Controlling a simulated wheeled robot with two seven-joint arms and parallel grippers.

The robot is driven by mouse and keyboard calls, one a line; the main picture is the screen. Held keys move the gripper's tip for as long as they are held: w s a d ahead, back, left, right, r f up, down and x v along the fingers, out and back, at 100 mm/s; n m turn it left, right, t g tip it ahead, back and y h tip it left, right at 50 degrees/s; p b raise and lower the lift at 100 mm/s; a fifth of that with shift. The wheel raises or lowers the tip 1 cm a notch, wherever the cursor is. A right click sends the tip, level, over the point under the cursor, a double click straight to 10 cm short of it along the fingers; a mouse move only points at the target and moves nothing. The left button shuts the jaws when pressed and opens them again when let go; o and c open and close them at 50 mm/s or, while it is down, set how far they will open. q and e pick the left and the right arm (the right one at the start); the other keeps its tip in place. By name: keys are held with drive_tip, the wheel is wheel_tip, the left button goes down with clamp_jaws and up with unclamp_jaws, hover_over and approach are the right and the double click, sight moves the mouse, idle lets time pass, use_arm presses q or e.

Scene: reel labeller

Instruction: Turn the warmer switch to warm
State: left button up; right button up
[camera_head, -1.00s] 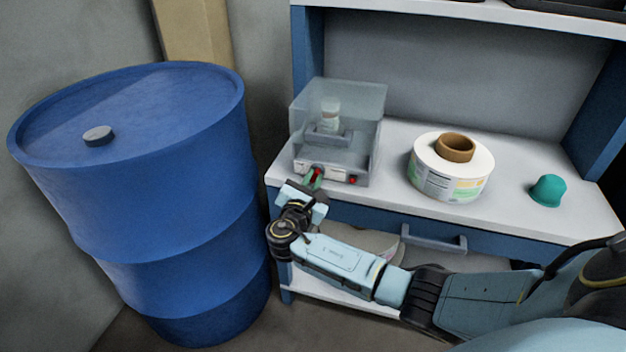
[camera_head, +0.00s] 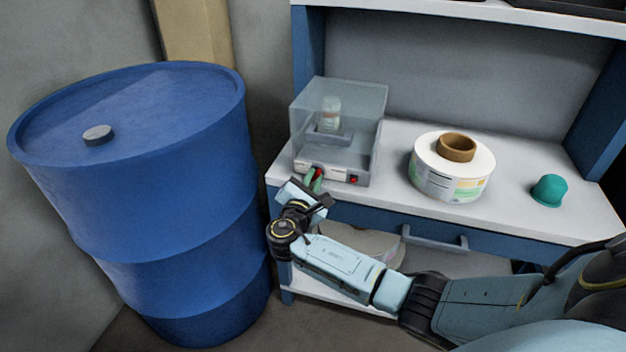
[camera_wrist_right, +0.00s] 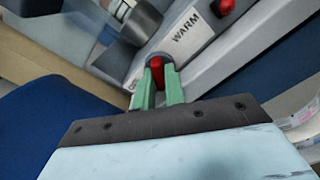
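The warmer (camera_head: 335,150) is a clear-covered box at the left end of the white bench, with a small bottle (camera_head: 331,113) inside. Its red switch knob (camera_wrist_right: 157,72) is on the front panel, between a partly hidden label and the word WARM in the right wrist view. My right gripper (camera_head: 313,181) reaches the panel from the front. Its green fingers (camera_wrist_right: 158,85) stand on both sides of the red knob, close together, and appear closed on it. The knob's exact pointing direction is hard to tell. My left gripper is not in view.
A second red part (camera_head: 353,180) sits on the panel's right end. A label reel (camera_head: 452,170) and a teal cap (camera_head: 549,190) stand to the right on the bench (camera_head: 390,200). A blue drum (camera_head: 140,170) stands close on the left. A drawer handle (camera_head: 433,241) is below.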

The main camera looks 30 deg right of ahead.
drive_tip(key=o, duration=0.4)
drive_tip(key=shift+o, duration=0.2)
drive_tip(key=shift+s+a, duration=0.1)
drive_tip(key=shift+a, duration=0.05)
drive_tip(key=shift+s+a, duration=0.25)
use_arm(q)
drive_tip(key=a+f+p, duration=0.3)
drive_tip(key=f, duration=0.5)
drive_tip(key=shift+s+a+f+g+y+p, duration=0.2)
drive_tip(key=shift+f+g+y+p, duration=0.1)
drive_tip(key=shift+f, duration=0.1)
use_arm(e)
drive_tip(key=v, duration=1.2)
drive_tip(key=shift+a, duration=0.15)
